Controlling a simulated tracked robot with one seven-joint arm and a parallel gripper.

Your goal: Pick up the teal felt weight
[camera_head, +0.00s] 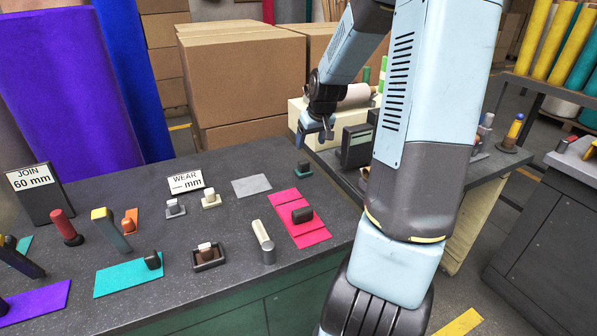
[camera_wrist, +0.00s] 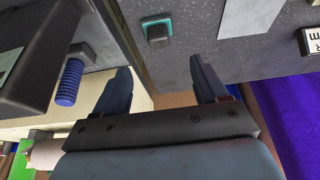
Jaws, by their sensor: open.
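A small dark weight with a teal felt base (camera_head: 303,170) stands upright near the back edge of the dark table. It also shows in the wrist view (camera_wrist: 158,34), at the top, beyond the space between my fingertips. My gripper (camera_head: 318,135) is above and behind it, past the table's back edge, and apart from it. In the wrist view my gripper (camera_wrist: 162,72) has its two dark fingers spread wide with nothing between them. Another dark weight (camera_head: 153,260) sits on a teal felt sheet (camera_head: 120,281) at the front left.
Pink felt (camera_head: 300,232) with a dark block and a grey sheet (camera_head: 252,186) lie near the teal-based weight. Other small weights, including an orange-based one (camera_head: 130,222), stand leftward. Cardboard boxes (camera_head: 243,82) rise behind. A side bench (camera_head: 470,180) holds a black device (camera_head: 356,146).

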